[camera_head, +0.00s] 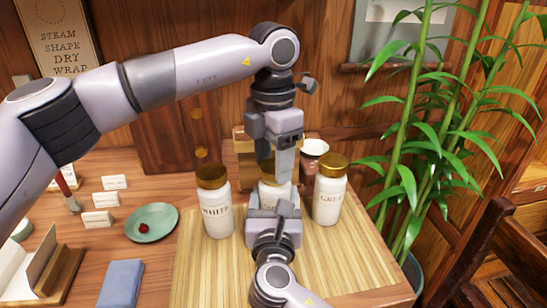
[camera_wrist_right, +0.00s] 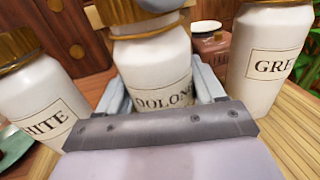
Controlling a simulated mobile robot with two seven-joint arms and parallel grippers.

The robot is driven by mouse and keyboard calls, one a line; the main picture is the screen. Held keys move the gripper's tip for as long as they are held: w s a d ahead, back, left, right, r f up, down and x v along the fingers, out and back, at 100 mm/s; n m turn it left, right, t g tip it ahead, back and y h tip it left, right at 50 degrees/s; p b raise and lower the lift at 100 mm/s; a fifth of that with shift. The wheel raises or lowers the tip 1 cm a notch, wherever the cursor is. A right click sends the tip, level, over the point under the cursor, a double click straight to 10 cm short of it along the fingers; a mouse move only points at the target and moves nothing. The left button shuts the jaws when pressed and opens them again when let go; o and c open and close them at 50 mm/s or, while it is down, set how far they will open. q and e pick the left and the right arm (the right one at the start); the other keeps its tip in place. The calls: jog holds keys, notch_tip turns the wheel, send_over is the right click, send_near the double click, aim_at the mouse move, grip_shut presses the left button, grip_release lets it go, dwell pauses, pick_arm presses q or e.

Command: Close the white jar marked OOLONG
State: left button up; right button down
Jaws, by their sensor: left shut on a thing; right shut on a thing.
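The white jar marked OOLONG (camera_wrist_right: 152,66) stands upright between two similar jars; in the head view (camera_head: 272,194) my grippers partly hide it. My right gripper (camera_wrist_right: 162,90) is shut around its body from the front, one finger on each side. My left gripper (camera_head: 283,168) comes down from above and is shut on the gold lid (camera_head: 265,172), at the jar's top. The lid also shows at the top edge of the right wrist view (camera_wrist_right: 118,12), where it is cut off. I cannot tell whether it is fully seated.
The WHITE jar (camera_head: 215,212) stands close on the left and the GREEN jar (camera_head: 328,200) on the right, both with gold lids. A brown jar (camera_head: 312,150) is behind. A green saucer (camera_head: 152,223) lies left of the bamboo mat (camera_head: 200,285). A bamboo plant (camera_head: 405,150) stands at right.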

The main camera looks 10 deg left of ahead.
pick_arm(q)
jog(key=m, duration=0.4)
jog(key=shift+w+m, duration=0.1)
jog(key=shift+m, duration=0.3)
jog(key=m, duration=0.7)
jog(key=shift+w+m, duration=0.1)
jog(key=shift+m, duration=0.2)
jog(key=m, duration=0.4)
jog(key=shift+m, duration=0.3)
jog(key=m, duration=0.4)
jog(key=shift+w+d+m, duration=0.1)
jog(key=shift+m, duration=0.3)
jog(key=m, duration=0.7)
jog(key=shift+d+m, duration=0.1)
jog(key=shift+m, duration=0.3)
jog(key=m, duration=0.3)
jog(key=shift+m, duration=0.4)
